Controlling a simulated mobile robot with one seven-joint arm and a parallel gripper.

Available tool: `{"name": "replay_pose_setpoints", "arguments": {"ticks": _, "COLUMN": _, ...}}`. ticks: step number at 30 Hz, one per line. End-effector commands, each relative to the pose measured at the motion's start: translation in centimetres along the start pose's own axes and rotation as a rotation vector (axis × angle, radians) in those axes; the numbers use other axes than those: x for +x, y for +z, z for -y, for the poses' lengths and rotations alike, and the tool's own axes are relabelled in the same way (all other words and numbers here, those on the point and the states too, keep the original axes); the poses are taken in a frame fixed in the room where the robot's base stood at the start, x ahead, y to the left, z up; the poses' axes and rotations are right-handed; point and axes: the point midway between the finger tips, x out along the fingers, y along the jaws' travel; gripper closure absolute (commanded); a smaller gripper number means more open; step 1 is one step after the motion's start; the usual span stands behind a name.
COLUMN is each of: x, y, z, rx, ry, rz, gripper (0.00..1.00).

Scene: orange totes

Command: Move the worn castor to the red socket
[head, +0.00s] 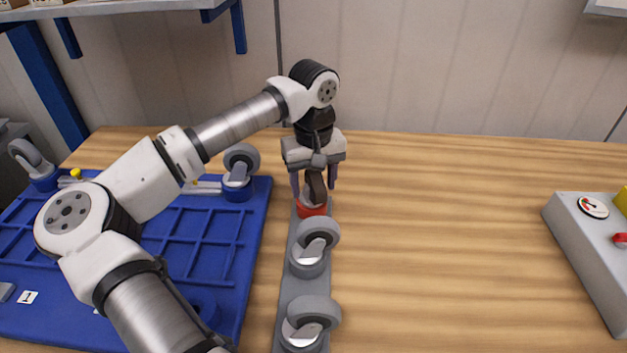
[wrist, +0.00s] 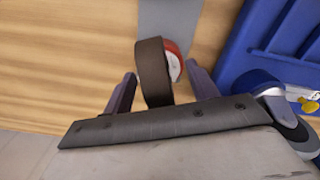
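The worn castor (head: 317,187), with a dark brown wheel, stands upright in the red socket (head: 311,210) at the far end of a grey rail. In the wrist view the castor (wrist: 153,70) partly covers the red socket (wrist: 172,50). My gripper (head: 314,184) points down over the castor. Its two fingers stand on either side of the wheel, with gaps showing, so it is open. The fingers also show in the wrist view (wrist: 160,80). How deep the castor sits in the socket is hidden.
Two grey-wheeled castors (head: 318,234) (head: 313,308) stand nearer on the grey rail (head: 287,285). A blue tray (head: 225,262) lies left, with a castor (head: 241,165) at its back corner. A grey control box (head: 590,245) is at right. The table between is clear.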

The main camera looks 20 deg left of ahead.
Motion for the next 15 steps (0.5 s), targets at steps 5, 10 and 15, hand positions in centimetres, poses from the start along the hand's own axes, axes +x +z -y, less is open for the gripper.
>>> {"name": "replay_pose_setpoints", "arguments": {"ticks": 5, "x": 0.0, "y": 0.0, "z": 0.0, "rx": 0.000, "ry": 0.000, "rz": 0.000, "gripper": 0.42}}
{"name": "replay_pose_setpoints", "arguments": {"ticks": 10, "x": -0.4, "y": 0.0, "z": 0.0, "rx": 0.000, "ry": -0.001, "rz": 0.000, "gripper": 0.42}}
{"name": "replay_pose_setpoints", "arguments": {"ticks": 15, "x": -3.0, "y": -0.1, "z": 0.0, "rx": 0.000, "ry": 0.000, "rz": -0.003, "gripper": 0.42}}
